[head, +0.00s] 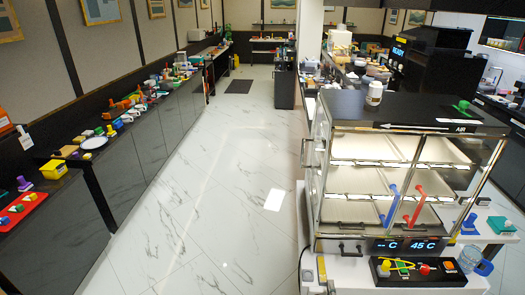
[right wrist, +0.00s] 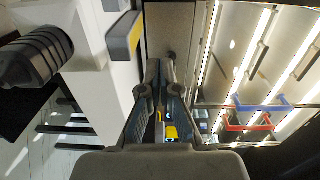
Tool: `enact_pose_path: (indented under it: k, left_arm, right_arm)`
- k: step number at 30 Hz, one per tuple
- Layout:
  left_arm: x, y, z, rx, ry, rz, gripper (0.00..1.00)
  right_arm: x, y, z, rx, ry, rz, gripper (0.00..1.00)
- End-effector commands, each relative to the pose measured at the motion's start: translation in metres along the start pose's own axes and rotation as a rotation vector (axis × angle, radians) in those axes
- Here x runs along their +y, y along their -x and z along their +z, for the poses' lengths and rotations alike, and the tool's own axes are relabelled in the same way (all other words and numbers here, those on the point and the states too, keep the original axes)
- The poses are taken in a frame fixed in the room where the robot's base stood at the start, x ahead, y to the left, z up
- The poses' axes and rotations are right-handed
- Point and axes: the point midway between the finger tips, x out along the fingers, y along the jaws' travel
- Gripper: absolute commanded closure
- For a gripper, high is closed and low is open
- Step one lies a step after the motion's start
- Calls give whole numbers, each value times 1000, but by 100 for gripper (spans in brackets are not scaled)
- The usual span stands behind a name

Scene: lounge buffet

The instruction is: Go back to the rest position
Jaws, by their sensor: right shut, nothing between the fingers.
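My right gripper (right wrist: 160,62) shows in the right wrist view, its two dark fingers together with nothing held between them. I cannot make it out clearly in the head view. My left gripper is in neither view. A glass-fronted warming cabinet (head: 333,222) stands at the right of the head view. A blue handle (head: 392,199) and a red handle (head: 416,206) show at its front. In the right wrist view the lit cabinet is to the right of the fingers, with the blue handle (right wrist: 262,105) and the red handle (right wrist: 248,123).
A control box (head: 385,279) with coloured buttons sits in front of the cabinet. A white cup (head: 374,93) stands on top. A grey and yellow bar (right wrist: 125,38) and a dark ribbed cylinder (right wrist: 38,57) are left of my fingers. The marble floor aisle (head: 215,200) is clear.

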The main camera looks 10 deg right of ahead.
Motion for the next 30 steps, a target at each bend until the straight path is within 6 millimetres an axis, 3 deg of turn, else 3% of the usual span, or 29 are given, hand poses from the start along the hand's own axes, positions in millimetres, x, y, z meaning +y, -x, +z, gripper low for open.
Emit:
enact_pose_path:
  k: [5,9,15,28,30]
  left_arm:
    - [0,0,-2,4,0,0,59]
    - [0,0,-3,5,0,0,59]
    - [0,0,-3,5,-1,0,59]
    - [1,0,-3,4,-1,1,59]
    - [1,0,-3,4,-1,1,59]
  right_arm:
    - [24,34,27,-155,324,192,100]
    - [55,99,52,-411,754,410,100]
    - [76,179,62,-720,1143,577,100]
    - [78,309,50,-1257,1584,722,100]
    - [98,303,52,-1263,1581,731,100]
